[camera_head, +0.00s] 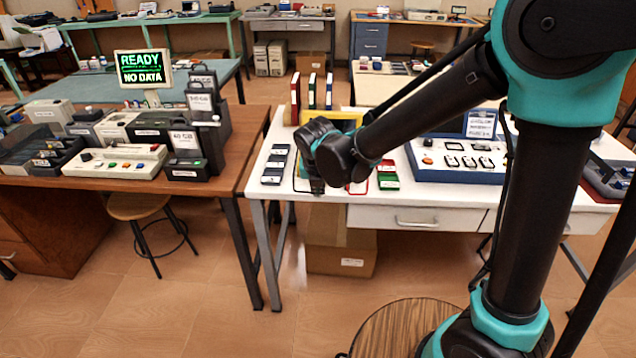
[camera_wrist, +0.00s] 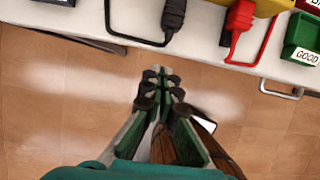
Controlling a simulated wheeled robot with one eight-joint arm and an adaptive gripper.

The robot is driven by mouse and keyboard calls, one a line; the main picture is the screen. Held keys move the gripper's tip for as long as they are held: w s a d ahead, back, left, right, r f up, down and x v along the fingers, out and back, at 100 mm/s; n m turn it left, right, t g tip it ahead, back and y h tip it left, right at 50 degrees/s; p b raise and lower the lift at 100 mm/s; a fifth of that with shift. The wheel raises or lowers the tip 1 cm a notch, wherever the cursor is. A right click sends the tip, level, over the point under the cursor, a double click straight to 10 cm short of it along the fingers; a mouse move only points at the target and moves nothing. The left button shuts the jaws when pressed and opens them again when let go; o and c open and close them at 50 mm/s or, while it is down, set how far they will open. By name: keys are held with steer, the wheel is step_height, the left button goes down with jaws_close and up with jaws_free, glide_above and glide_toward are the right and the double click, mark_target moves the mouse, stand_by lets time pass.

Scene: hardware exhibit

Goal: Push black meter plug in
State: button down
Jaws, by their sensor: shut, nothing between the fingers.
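In the wrist view the black plug (camera_wrist: 174,14) lies at the top, near the white table's front edge, with a black cable looping to its left. The red plug (camera_wrist: 240,17) is to its right with a red cable. A corner of the yellow meter (camera_wrist: 268,7) shows behind the red plug. In the head view my arm mostly covers the yellow meter (camera_head: 345,115). How deep the black plug sits is hidden. My gripper (camera_wrist: 158,76) is shut and empty. In the wrist view its fingertips appear below the black plug, over the floor, apart from it.
A green box marked GOOD (camera_wrist: 303,38) stands right of the red plug. Dark modules (camera_head: 275,165) stand left on the white table (camera_head: 258,190), and a blue panel (camera_head: 455,160) stands right. A drawer handle (camera_head: 416,222) protrudes below the top. A cardboard box (camera_head: 340,260) is underneath.

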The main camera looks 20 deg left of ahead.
steer(key=shift+w+a, duration=0.25)
steer(key=shift+w, duration=0.75)
steer(key=shift+w+a, duration=0.2)
steer(key=shift+w, duration=0.75)
steer(key=shift+w+a, duration=0.2)
steer(key=shift+w, duration=0.5)
steer(key=shift+w+a, duration=0.15)
steer(key=shift+w, duration=0.55)
